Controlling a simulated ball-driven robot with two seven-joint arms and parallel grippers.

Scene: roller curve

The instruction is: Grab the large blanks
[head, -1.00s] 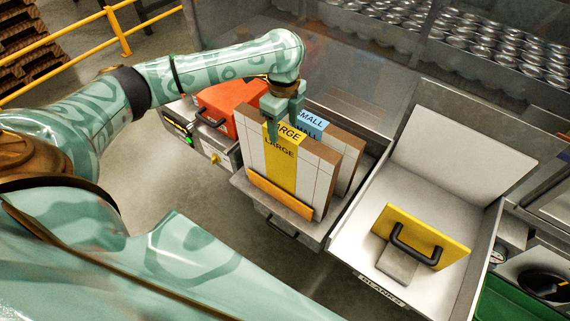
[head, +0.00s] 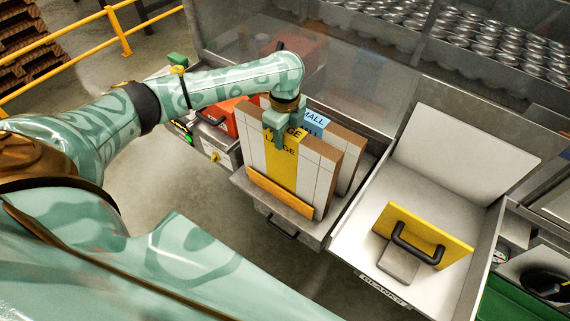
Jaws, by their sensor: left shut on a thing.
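The large blanks (head: 281,171) are a flat cardboard-brown and white pack with a yellow band marked LARGE. They stand upright in the front of an open drawer, behind an orange-yellow lip. My left gripper (head: 274,138) is at the top edge of the pack, at the yellow band, shut on it and covering part of the lettering. The small blanks (head: 315,123), with a blue band marked SMALL, stand just behind and are partly hidden. My right gripper does not show.
The grey drawer (head: 311,239) holds both packs. To its right is a pale open bin (head: 440,187) with a yellow plate (head: 440,238) with a black handle. An orange-red box (head: 217,118) sits left, partly behind my arm. Metal cans (head: 500,42) lie behind a clear panel.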

